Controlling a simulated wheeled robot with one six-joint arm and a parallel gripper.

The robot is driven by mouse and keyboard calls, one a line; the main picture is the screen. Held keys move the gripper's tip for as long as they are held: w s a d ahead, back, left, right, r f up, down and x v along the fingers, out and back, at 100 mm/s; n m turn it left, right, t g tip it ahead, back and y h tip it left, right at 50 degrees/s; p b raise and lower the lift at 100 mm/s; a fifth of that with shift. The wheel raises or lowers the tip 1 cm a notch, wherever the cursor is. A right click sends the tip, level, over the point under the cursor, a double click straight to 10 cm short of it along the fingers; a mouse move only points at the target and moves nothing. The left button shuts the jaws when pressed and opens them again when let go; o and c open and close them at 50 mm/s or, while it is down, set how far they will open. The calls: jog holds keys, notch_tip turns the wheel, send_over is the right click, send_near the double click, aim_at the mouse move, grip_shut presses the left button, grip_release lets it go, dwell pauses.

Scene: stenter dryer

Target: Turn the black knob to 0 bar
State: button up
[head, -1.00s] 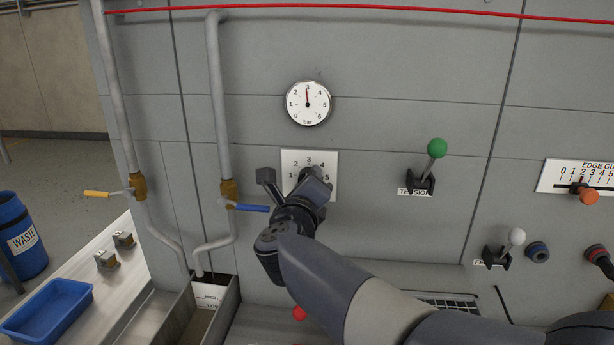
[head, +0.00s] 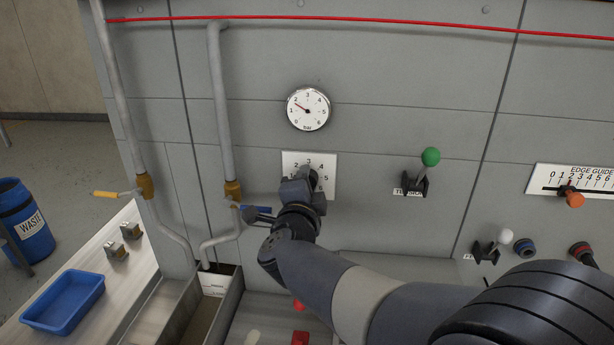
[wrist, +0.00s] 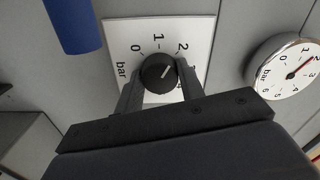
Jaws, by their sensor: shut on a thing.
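The black knob (wrist: 154,77) sits on a white dial plate (wrist: 205,30) marked in bar, in the wrist view. Its white line points up and right, near the 2 mark. My gripper (wrist: 159,84) has one finger on each side of the knob and is shut on it. In the head view the dial plate (head: 328,161) shows behind my gripper (head: 306,180), which hides the knob. The round pressure gauge (head: 308,122) above has its red needle at upper left, a little under 2. The gauge also shows in the wrist view (wrist: 265,60).
A blue-handled valve (head: 257,210) is close to the left of my gripper, on a grey pipe (head: 223,100). A green-topped lever (head: 430,157) stands to the right.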

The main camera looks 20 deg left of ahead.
jog(key=shift+f+n+p, duration=0.1)
jog(key=shift+n+p, duration=2.75)
jog(key=shift+n, duration=4.55)
jog(key=o, duration=1)
jog(key=b+v, duration=0.3)
jog(key=v, duration=0.7)
jog(key=shift+s+d, duration=0.1)
jog(key=shift+s, duration=0.3)
